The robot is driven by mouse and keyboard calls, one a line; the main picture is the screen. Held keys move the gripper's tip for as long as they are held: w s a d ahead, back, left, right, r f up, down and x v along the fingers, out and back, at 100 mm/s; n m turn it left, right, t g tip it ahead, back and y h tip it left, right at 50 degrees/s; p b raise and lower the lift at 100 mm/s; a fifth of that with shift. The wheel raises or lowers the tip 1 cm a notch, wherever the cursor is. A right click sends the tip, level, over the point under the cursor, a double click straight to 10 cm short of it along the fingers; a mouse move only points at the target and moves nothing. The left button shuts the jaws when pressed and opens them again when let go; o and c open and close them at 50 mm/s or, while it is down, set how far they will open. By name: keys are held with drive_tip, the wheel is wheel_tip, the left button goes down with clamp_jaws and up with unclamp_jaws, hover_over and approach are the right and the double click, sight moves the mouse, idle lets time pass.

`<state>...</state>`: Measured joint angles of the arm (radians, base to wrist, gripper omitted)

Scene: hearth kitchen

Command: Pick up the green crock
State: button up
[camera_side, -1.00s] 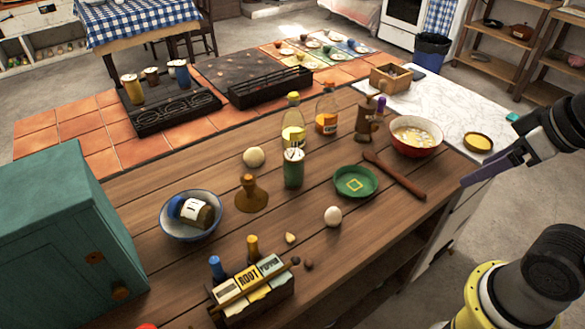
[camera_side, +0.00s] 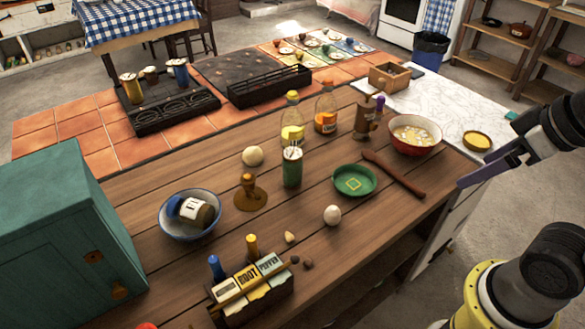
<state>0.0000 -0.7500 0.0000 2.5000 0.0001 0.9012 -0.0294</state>
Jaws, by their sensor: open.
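The green crock (camera_side: 292,170) stands upright on the wooden counter, near the middle of the side view. It is a green cylinder with a pale upper band, and thin sticks or utensils show at its top. My gripper (camera_side: 468,181) is at the right edge, over the counter's right end and well apart from the crock. It is open, with nothing seen between its fingers; only part of it shows clearly.
Close to the crock are a yellow bottle (camera_side: 291,124), a brown stoppered flask (camera_side: 250,193), a green plate (camera_side: 355,180) and an egg (camera_side: 332,215). A rolling pin (camera_side: 394,174) and red bowl (camera_side: 415,136) lie between my gripper and the crock.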

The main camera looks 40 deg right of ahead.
drive_tip(key=w+r+n, duration=0.8)
drive_tip(key=r, duration=0.1)
drive_tip(key=n+g, duration=0.4)
drive_tip(key=n, duration=0.5)
hover_over(295, 153)
drive_tip(key=d, duration=0.2)
wheel_tip(295, 153, down, 12)
drive_tip(key=shift+g, duration=0.8)
drive_tip(key=f, duration=0.5)
drive_tip(key=a+f, duration=0.1)
drive_tip(key=f, duration=0.4)
drive_tip(key=a+f, duration=0.1)
drive_tip(key=f, duration=0.4)
drive_tip(key=shift+w+a+f, duration=0.1)
drive_tip(key=shift+f, duration=1.5)
drive_tip(key=shift+w+a+f, duration=0.1)
drive_tip(key=shift+f, duration=1.45)
drive_tip(key=shift+r, duration=0.15)
clamp_jaws()
